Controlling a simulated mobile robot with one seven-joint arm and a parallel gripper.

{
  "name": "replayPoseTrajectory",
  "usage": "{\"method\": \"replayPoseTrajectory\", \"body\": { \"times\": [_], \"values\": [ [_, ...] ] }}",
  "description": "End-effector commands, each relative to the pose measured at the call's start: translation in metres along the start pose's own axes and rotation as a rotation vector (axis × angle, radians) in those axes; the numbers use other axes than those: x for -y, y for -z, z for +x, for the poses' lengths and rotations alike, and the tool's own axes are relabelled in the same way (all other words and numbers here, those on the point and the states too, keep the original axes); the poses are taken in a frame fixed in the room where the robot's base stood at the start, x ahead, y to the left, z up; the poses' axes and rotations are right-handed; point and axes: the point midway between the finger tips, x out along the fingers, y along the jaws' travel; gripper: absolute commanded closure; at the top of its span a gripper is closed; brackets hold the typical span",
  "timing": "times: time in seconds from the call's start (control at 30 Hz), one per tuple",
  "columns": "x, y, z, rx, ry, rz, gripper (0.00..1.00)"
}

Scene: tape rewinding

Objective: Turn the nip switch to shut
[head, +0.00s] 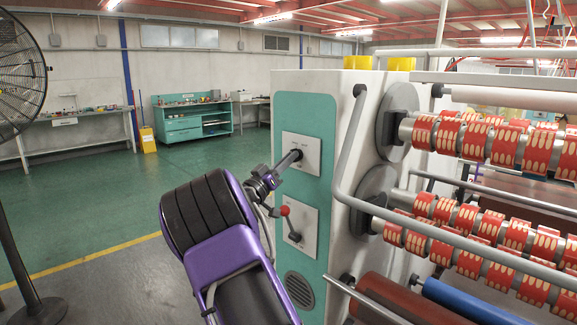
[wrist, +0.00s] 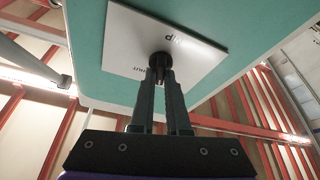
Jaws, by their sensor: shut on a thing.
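The nip switch is a small dark round knob (wrist: 160,58) on a white plate (wrist: 200,50) fixed to the teal panel of the machine. The plate shows upside-down lettering, "NIP" and what looks like "SHUT" beside the knob. In the head view the same plate (head: 310,147) is the upper of two on the panel. My gripper (wrist: 160,76) is shut on the knob, with both fingers pointing straight at the plate. In the head view my gripper (head: 294,157) reaches the plate from the lower left; the fingers largely hide the knob there.
Below is a second plate (head: 306,221) with a red-tipped lever (head: 285,211), close to my wrist. A grey bent rail (head: 346,150) and rollers with red tape rolls (head: 470,140) stand to the right. A black fan (head: 22,75) is at far left. Green floor (head: 90,200) behind is open.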

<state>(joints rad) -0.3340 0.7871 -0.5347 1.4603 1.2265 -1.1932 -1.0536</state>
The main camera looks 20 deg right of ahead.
Motion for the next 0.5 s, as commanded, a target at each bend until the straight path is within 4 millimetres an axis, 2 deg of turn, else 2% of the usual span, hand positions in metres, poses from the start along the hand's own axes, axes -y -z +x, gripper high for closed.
{"method": "replayPoseTrajectory", "body": {
  "times": [0.07, 0.5],
  "values": [
    [0.0022, -0.0052, -0.0017, 0.0, -0.027, 0.063, 1.0],
    [0.0035, -0.0032, -0.0004, 0.002, -0.186, 0.445, 1.0]
  ]
}}
